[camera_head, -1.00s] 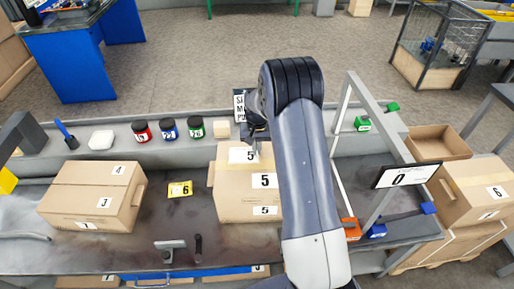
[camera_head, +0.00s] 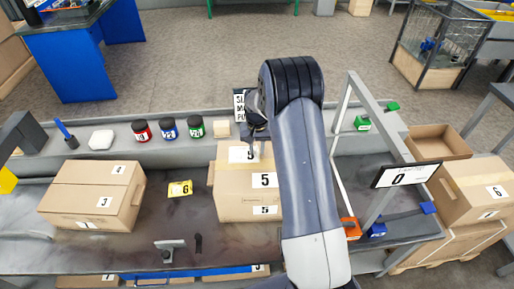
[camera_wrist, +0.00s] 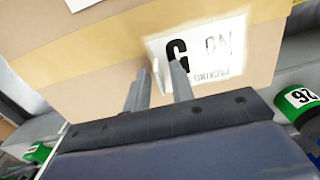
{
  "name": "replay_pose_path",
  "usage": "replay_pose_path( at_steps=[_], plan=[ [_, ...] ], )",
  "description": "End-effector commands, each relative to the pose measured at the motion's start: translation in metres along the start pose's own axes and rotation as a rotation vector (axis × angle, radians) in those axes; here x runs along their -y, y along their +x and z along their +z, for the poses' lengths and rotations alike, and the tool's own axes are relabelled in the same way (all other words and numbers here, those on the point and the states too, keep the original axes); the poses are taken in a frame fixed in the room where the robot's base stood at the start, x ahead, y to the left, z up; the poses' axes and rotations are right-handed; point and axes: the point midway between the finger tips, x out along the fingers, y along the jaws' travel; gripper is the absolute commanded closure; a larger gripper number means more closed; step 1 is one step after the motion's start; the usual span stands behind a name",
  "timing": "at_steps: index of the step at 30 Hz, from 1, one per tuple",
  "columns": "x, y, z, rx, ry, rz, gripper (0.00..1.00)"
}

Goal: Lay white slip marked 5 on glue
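I cannot make out any glue. Whether the fingertips touch the box is unclear.
A box marked 3 and 4 (camera_head: 85,195) and a yellow card marked 6 (camera_head: 180,189) are left on the bench. Jars (camera_head: 168,129) line the back ledge.

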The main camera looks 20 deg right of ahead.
Motion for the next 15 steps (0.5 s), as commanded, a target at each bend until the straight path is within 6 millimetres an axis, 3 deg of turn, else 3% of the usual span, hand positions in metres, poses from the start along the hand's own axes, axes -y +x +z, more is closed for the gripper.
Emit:
replay_pose_path(
  at_steps=[10,15],
  plan=[
    [0.000,-0.003,0.000,-0.001,0.000,0.000,0.72],
    [0.000,-0.025,-0.001,-0.004,0.000,-0.001,0.72]
  ],
)
